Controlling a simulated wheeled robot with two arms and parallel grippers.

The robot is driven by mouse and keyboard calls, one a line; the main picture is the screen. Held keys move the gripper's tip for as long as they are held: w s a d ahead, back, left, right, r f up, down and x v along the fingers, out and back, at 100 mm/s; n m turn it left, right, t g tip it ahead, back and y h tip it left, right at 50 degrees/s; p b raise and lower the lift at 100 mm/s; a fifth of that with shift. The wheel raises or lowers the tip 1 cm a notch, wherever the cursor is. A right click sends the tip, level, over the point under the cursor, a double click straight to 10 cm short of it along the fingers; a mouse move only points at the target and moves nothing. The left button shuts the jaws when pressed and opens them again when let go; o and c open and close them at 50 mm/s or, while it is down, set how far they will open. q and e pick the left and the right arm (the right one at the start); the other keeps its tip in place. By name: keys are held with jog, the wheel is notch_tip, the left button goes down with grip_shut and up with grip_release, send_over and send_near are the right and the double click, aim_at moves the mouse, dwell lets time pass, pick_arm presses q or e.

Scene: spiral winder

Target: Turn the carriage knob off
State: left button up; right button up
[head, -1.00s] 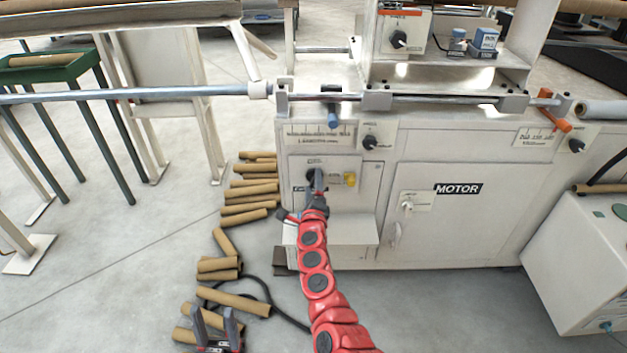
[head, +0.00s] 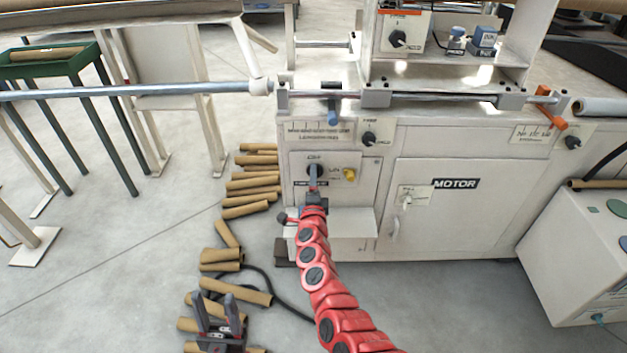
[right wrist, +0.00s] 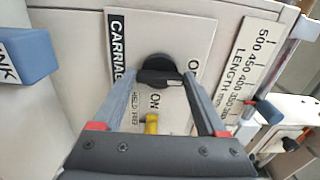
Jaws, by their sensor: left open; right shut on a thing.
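The black carriage knob (right wrist: 158,74) sits on a pale panel with a partly hidden CARRIAGE label (right wrist: 118,48) in the right wrist view. An ON mark (right wrist: 155,100) shows just below it, and another label at its right is partly covered. My right gripper (right wrist: 161,78) has its fingers on both sides of the knob and is shut on it. In the head view my right gripper (head: 314,184) reaches the panel on the left of the machine front. Whether the knob points to on or off is unclear. My left gripper (head: 215,302) is open and empty, low above the floor.
A yellow knob (head: 349,174) is close right of the carriage panel's knob; it also shows below the gripped one in the wrist view (right wrist: 151,123). The MOTOR door (head: 440,215) is further right. Cardboard tubes (head: 248,189) lie on the floor at left.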

jog(key=o, duration=1.3)
jog(key=shift+s, duration=0.1)
jog(key=s+p, duration=0.2)
jog(key=s, duration=1.5)
jog(key=shift+s, duration=0.15)
